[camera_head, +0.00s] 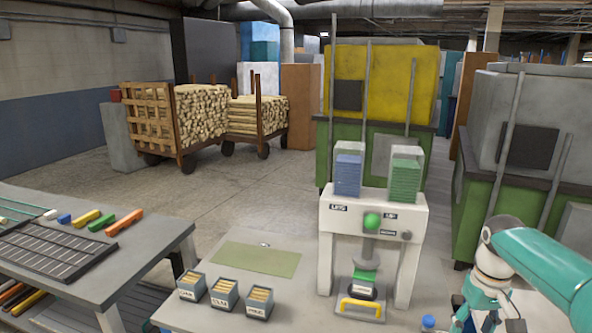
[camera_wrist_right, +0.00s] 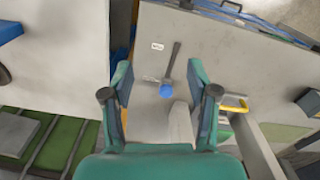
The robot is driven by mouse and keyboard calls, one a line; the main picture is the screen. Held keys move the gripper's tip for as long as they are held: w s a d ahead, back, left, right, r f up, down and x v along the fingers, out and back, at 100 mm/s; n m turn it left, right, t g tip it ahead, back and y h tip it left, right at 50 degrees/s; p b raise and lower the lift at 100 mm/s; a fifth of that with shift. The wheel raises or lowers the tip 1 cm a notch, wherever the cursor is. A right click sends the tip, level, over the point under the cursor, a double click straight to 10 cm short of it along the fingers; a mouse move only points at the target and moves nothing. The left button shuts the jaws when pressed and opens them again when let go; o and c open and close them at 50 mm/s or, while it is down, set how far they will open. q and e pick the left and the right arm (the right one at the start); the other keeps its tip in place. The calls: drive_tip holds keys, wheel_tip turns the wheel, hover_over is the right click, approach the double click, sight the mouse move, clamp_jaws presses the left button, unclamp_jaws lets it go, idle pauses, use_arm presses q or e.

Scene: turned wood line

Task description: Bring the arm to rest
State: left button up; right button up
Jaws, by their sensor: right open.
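My right arm comes in from the right edge of the head view, teal and grey, bent downward. Its gripper (camera_head: 484,318) hangs low at the right, beside the press machine, partly cut off by the bottom edge. In the right wrist view the gripper (camera_wrist_right: 160,78) is open, its two teal fingers wide apart with nothing between them. Beyond the fingers, a tool with a blue end (camera_wrist_right: 178,90) and a dark handle lies on the grey worktable (camera_wrist_right: 220,45). My left gripper is not in view.
The white press machine (camera_head: 411,230) with a yellow handle (camera_head: 362,308) stands left of my right gripper. A blue-topped item (camera_head: 428,321) is between them. Three small bins (camera_head: 222,294) and a green mat (camera_head: 256,259) are further left. Green-based machines (camera_head: 478,215) stand behind.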

drive_tip(key=s+a+f+n+g+y, duration=0.1)
drive_tip(key=s+a+f, duration=0.25)
drive_tip(key=f, duration=0.35)
drive_tip(key=s+a+f+g, duration=0.25)
drive_tip(key=a+f, duration=0.25)
drive_tip(key=f, duration=0.3)
drive_tip(key=s+a+f+n+g+y, duration=0.1)
drive_tip(key=s+a+f, duration=0.3)
drive_tip(key=f, duration=0.3)
drive_tip(key=s+a+f+m+t+y, duration=0.2)
drive_tip(key=s+a+f+t, duration=0.3)
drive_tip(key=s+a+f, duration=0.7)
drive_tip(key=shift+s+a+m, duration=0.3)
drive_tip(key=shift+a+m, duration=0.2)
drive_tip(key=shift+m, duration=0.2)
